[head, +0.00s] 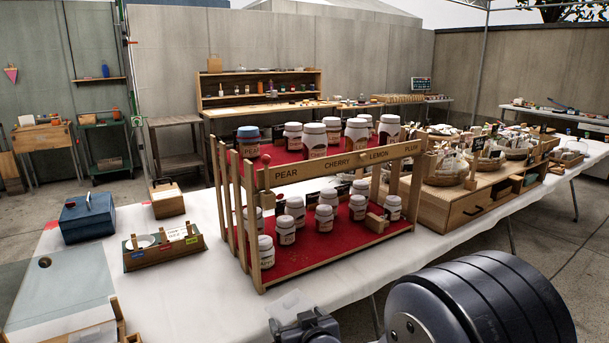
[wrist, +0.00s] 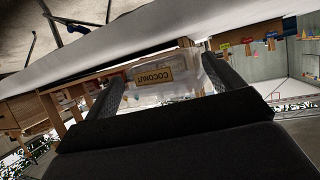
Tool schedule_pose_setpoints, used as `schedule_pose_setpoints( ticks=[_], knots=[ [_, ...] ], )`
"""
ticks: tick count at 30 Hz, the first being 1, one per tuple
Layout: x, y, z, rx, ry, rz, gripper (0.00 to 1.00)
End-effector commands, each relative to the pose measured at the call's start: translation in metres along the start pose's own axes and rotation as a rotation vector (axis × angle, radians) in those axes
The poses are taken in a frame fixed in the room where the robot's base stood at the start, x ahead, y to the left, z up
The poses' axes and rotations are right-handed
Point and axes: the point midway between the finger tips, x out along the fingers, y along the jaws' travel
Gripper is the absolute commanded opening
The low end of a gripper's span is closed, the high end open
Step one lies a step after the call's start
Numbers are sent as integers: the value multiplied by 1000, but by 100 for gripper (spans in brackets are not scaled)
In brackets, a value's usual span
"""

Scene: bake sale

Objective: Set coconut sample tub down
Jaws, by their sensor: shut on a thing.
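The coconut sample tub (wrist: 180,62) is a clear, pale container with a tan label reading COCONUT, upside down in the wrist view. My gripper (wrist: 160,76) is shut on it, one dark finger at each side. In the head view, a translucent tub (head: 289,304) shows at the bottom, beside the dark end of my gripper (head: 308,324), near the front edge of the white-covered table (head: 205,285). I cannot tell whether the tub touches the cloth. My arm hides part of the table front.
A wooden rack (head: 330,171) with red shelves holds several white jars, behind the tub. Left of it are a slotted wooden holder (head: 165,255), a blue box (head: 88,217) and a pale board (head: 60,285). Clear cloth lies between the holder and the rack.

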Motion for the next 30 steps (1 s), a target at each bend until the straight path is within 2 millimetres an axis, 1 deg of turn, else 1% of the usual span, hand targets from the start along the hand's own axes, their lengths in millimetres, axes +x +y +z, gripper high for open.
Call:
schedule_pose_setpoints(
  ticks=[1,3,6,9,12,17,19,26,30],
  knots=[
    [-2,23,14,18,-7,43,65],
    [-6,51,31,42,-8,99,65],
    [-16,84,52,70,-7,169,65],
    [-26,108,68,92,-5,224,65],
    [-35,127,81,109,-3,269,65],
    [-50,150,99,133,-3,330,65],
    [-53,150,88,131,1,329,65],
    [-58,150,66,131,1,327,65],
    [-63,151,46,131,-1,326,65]
  ],
)
